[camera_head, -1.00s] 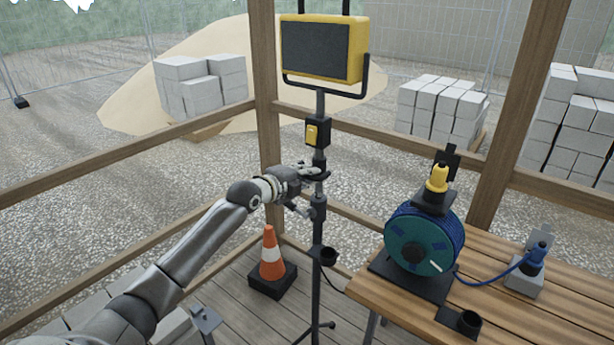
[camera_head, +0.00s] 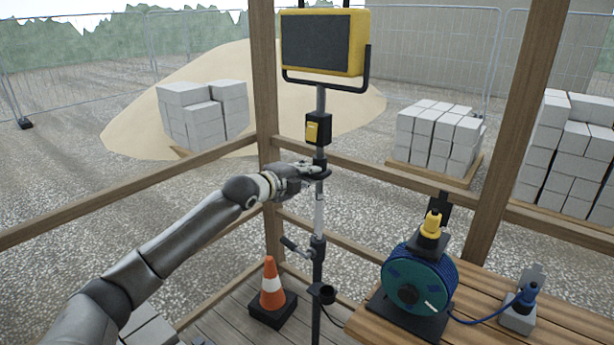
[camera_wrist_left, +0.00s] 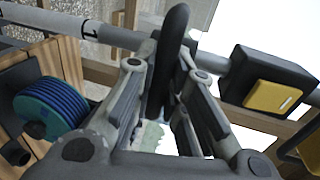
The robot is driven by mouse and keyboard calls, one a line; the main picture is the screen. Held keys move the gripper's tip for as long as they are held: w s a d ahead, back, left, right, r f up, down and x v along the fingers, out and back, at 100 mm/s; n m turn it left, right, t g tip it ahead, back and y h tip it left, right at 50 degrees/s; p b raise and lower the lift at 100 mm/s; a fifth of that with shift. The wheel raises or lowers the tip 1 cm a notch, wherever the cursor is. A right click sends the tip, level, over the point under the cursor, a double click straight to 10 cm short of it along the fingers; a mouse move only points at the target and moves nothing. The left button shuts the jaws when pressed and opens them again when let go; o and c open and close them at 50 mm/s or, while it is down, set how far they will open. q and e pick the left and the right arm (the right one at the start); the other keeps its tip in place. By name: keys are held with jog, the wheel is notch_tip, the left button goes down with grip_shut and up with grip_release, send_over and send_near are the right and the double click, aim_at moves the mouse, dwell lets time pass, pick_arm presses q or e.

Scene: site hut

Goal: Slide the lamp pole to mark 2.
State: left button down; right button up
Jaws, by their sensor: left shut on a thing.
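The lamp pole (camera_head: 320,212) stands upright, with a yellow floodlight (camera_head: 322,42) on top and a black box with a yellow switch (camera_head: 318,128) below it. In the left wrist view the collar (camera_wrist_left: 172,50) sits between the fingers (camera_wrist_left: 168,75), and the grey pole (camera_wrist_left: 115,37) crosses behind. A dark mark (camera_wrist_left: 89,22) shows on the pole there; its number is not clear. Below, a clamp with a side lever (camera_head: 290,243) joins the bare grey section to the darker lower tube (camera_head: 317,270).
An orange cone (camera_head: 271,285) stands on the deck left of the pole. A wooden bench (camera_head: 470,335) at the right carries a blue cable reel (camera_head: 420,285) and a socket box (camera_head: 518,318). Wooden rails (camera_head: 130,185) and posts (camera_head: 267,100) stand close behind the pole.

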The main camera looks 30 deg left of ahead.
pick_arm(q)
jog(key=c, duration=1.5)
grip_release()
jog(key=shift+o, duration=0.2)
jog(key=shift+s, duration=0.1)
jog(key=v, duration=1.1)
jog(key=shift+s, duration=0.4)
jog(key=shift+a+r, duration=0.1)
